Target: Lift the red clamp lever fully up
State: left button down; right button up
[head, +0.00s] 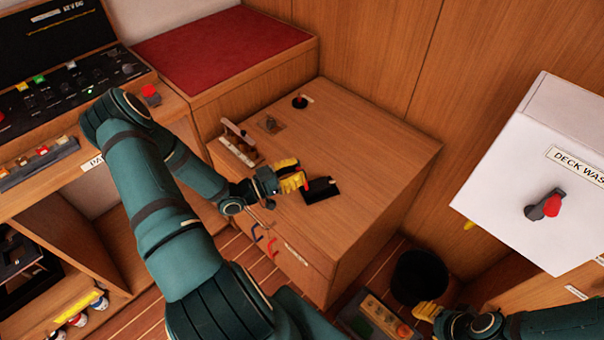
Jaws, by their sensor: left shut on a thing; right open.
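My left gripper (300,182), with yellow fingers, is over the top of the wooden cabinet (370,150). It is shut on the red clamp lever (306,184), of which only a small red part shows at the fingertips. The lever sits at the left edge of a black base plate (321,190) on the cabinet top. The fingers hide most of the lever, so its exact angle cannot be told. My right gripper (428,311) is open at the lower right, low beside a black bucket and away from the lever.
A wooden rack (240,145) and a small red-knobbed fitting (299,101) stand on the cabinet top. A white box (540,160) with a red-handled switch is at right. A black bucket (418,278) stands on the floor. The cabinet top's right side is clear.

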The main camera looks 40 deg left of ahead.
pick_arm(q)
jog(key=shift+s+a+f+t+b, duration=0.1)
jog(key=shift+s+f+t+b, duration=0.1)
jog(key=shift+t+b, duration=0.1)
dwell(0.4)
jog(key=c, duration=0.8)
grip_release()
jog(key=v, duration=1.2)
jog(key=shift+a, duration=0.1)
